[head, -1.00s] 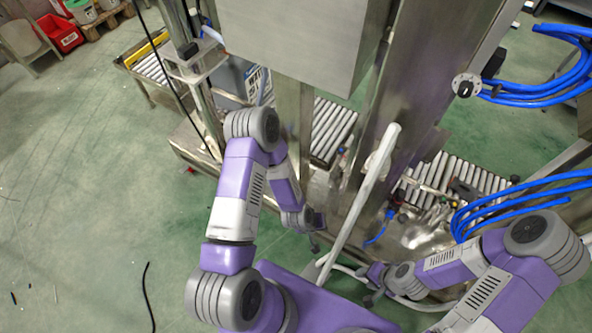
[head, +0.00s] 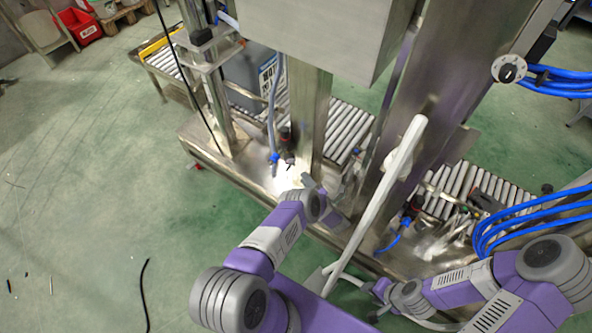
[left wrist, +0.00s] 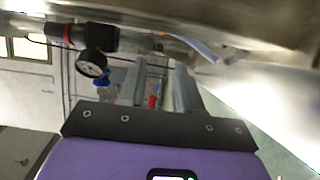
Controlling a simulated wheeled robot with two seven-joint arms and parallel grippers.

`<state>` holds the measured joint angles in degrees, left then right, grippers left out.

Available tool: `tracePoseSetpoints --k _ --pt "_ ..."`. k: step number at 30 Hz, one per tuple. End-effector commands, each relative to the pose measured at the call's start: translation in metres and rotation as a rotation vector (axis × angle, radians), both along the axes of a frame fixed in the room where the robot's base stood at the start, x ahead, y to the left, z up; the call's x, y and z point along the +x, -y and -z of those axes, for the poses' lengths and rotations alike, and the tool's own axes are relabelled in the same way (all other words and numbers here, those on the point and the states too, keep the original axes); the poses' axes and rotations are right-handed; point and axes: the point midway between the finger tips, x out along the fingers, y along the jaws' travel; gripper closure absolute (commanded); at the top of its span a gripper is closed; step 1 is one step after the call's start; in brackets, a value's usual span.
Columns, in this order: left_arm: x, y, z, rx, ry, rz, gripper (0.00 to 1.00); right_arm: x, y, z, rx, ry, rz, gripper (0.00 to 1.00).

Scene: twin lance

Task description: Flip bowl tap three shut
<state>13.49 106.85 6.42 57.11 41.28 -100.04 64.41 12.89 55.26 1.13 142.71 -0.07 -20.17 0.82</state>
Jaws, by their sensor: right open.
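I cannot single out bowl tap three. In the left wrist view a black fitting (left wrist: 98,38) with a red ring and a round dial gauge (left wrist: 92,64) is at the upper left, and a small blue part (left wrist: 103,78) is below it. My left gripper (left wrist: 160,75) shows two grey fingers with a gap and a red bit between; nothing is clearly held. In the head view my left gripper (head: 332,192) is low beside the steel post, its fingertips hard to make out. My right gripper (head: 376,291) is low by the white pole, open, apart from the fittings.
A white pole (head: 375,205) slants up between my arms. Blue-and-black fittings (head: 280,160) hang left of the steel post (head: 308,115). Red-and-black fittings (head: 412,205) with a blue hose stand at the right. Roller conveyors (head: 345,130) lie behind.

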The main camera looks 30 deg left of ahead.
Motion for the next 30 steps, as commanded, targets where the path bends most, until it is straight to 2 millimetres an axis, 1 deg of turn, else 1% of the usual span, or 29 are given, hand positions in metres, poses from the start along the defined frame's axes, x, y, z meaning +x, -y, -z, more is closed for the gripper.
tracePoseSetpoints --k 4,10,15,19,26,30 --pt "0.007 -0.017 0.0 0.006 0.013 -0.012 0.66 0.0 0.0 0.006 0.0 0.0 0.0 0.57" --pt "0.022 -0.045 0.0 0.005 0.012 -0.009 0.66 0.0 0.0 0.016 0.0 0.0 0.0 0.57" --pt "0.03 -0.062 0.0 0.004 0.01 -0.007 0.66 0.0 0.0 0.022 0.0 0.0 0.0 0.57" --pt "0.033 -0.066 -0.001 0.003 0.009 -0.006 0.66 0.0 0.0 0.023 0.0 0.0 0.0 0.57" --pt "0.033 -0.067 -0.001 0.004 0.009 -0.006 0.66 0.0 0.0 0.022 0.0 0.0 0.0 0.57" --pt "0.033 -0.066 -0.001 0.004 0.009 -0.005 0.87 0.0 0.0 0.022 0.0 0.0 0.0 0.57"
